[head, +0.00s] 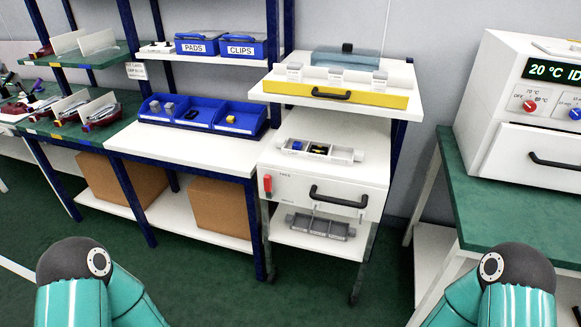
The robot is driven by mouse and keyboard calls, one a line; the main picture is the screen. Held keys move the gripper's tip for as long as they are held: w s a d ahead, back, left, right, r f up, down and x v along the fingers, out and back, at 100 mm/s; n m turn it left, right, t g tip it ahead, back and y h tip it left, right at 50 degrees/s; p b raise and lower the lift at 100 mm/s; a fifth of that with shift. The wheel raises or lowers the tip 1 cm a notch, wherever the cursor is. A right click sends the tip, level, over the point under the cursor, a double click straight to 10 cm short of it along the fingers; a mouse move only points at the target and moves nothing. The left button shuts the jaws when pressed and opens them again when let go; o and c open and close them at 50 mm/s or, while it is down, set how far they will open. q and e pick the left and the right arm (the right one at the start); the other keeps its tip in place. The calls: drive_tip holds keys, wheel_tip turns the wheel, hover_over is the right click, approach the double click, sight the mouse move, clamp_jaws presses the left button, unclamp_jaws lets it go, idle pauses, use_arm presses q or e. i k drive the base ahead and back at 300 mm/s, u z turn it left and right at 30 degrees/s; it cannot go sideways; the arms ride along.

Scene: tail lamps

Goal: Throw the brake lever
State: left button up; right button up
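A small red lever (267,184) is on the left of the front panel of a white wheeled trolley (345,189). It looks roughly upright, and the small print near it is too small to read. A dark handle (339,197) is on the same panel, to the right of the lever. Teal links of my two arms show at the bottom left and bottom right corners. Neither of my grippers is in view, and nothing of mine touches the lever.
A grey divided tray (346,154) with small parts sits on the trolley, below a yellow-fronted drawer (385,99). A white bench (180,147) with blue bins (222,124) stands left. A green table (482,215) with a white oven (500,95) stands right. Green floor lies in front.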

sight(267, 179)
drive_tip(key=u, duration=0.25)
drive_tip(key=i, duration=1.15)
drive_tip(key=u, duration=0.75)
drive_tip(key=k, duration=0.7)
drive_tip(key=u, duration=0.25)
drive_tip(key=i, duration=0.75)
drive_tip(key=z, duration=0.1)
